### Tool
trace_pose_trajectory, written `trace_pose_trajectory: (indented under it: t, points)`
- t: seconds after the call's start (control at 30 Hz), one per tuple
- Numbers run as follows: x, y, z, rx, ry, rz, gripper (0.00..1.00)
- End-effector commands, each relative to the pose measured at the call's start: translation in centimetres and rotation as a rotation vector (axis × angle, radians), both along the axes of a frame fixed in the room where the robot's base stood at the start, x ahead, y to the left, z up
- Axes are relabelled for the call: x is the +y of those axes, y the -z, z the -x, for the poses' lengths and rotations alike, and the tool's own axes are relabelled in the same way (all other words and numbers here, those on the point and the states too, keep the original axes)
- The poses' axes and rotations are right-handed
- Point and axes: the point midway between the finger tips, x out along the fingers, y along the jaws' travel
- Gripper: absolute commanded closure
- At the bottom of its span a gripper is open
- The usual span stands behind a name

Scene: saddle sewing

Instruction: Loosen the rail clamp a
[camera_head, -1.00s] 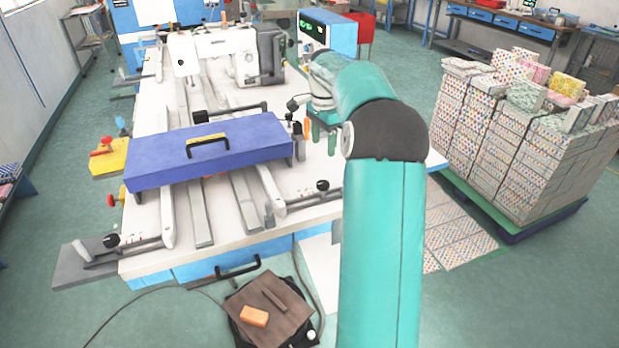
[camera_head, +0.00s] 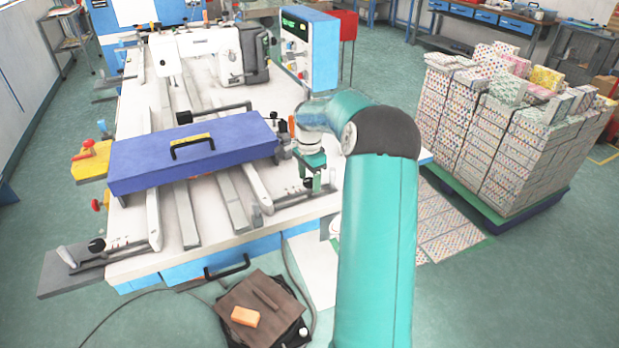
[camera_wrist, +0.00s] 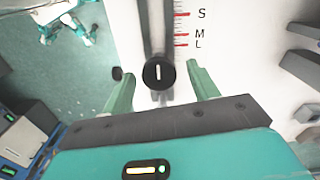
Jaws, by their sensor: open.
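A round black clamp knob (camera_wrist: 159,72) with a white line on its face shows in the wrist view, beside a printed S, M, L scale. My gripper (camera_wrist: 161,70) is open, with one green finger on each side of the knob and visible gaps between. In the head view my gripper (camera_head: 317,184) points down at the right front of the white table, at the end of a rail clamp arm (camera_head: 285,199). It partly hides the knob there. A similar clamp with a black knob (camera_head: 97,245) sits at the left front corner. No label shows which one is clamp a.
A blue cover with a black handle (camera_head: 200,158) lies across the rails just left of my gripper. A control box (camera_head: 322,50) and a white sewing head (camera_head: 205,52) stand behind. A pallet of patterned boxes (camera_head: 490,140) is at the right.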

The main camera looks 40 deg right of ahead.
Motion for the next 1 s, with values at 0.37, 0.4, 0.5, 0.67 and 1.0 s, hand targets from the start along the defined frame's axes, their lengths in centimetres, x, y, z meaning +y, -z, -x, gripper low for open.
trace_pose_trajectory:
  t: [0.37,0.4,0.5,0.67,1.0]
  points:
    - [-0.11,0.0,0.01,-0.001,0.001,0.001,0.68]
    - [-0.12,0.0,0.03,0.0,0.001,0.001,0.76]
    - [-0.12,0.0,0.03,0.0,0.001,0.001,0.85]
    - [-0.11,0.0,0.03,0.0,-0.004,0.001,0.85]
    - [-0.08,-0.05,-0.01,0.0,-0.119,0.002,0.85]
